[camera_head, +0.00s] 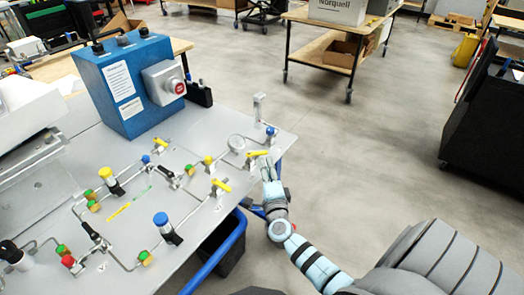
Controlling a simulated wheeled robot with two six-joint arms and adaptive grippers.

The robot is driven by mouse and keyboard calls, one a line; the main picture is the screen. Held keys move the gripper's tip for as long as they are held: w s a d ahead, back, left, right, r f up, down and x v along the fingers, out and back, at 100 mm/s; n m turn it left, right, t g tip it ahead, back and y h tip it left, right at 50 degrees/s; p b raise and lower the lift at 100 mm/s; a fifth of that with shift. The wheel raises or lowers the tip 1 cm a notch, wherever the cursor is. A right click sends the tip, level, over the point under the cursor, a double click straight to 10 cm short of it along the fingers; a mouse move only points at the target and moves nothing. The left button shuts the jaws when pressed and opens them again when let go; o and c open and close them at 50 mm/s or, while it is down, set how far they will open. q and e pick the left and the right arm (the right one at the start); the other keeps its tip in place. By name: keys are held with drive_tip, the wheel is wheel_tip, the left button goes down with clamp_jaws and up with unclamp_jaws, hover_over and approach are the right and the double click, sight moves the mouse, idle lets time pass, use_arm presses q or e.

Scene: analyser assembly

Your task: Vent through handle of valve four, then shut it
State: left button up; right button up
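A metal panel (190,238) carries thin tubing, fittings and several valves with coloured handles or knobs. One valve has a yellow handle (257,153) near the panel's right edge. Another yellow handle (221,185) sits nearer to me, and a yellow knob (208,160) is to its upper left. I cannot read a number on any valve, so I cannot tell which is valve four. My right gripper (266,165) is at the panel's right edge, its tips just below the yellow handle near that edge. Contact and finger gap are too small to tell. My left gripper does not show.
A blue box (128,84) with a red-buttoned grey switch (163,82) stands at the panel's back. A wheeled table (333,52) stands behind, and a dark cabinet (488,125) at right. Open floor lies between.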

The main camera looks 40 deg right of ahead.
sight(261, 152)
drive_tip(key=x, duration=0.2)
drive_tip(key=b+x, duration=0.1)
drive_tip(key=x, duration=0.3)
drive_tip(key=shift+w+f+b, duration=0.3)
drive_tip(key=shift+w+b, duration=0.05)
drive_tip(key=shift+w+d, duration=0.2)
drive_tip(key=shift+w, duration=0.1)
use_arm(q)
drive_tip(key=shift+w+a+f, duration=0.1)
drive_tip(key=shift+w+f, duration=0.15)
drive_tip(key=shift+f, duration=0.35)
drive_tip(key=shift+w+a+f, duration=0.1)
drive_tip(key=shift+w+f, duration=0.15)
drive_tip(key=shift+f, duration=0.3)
use_arm(e)
drive_tip(key=shift+w+d+r, duration=0.15)
drive_tip(key=shift+r, duration=0.1)
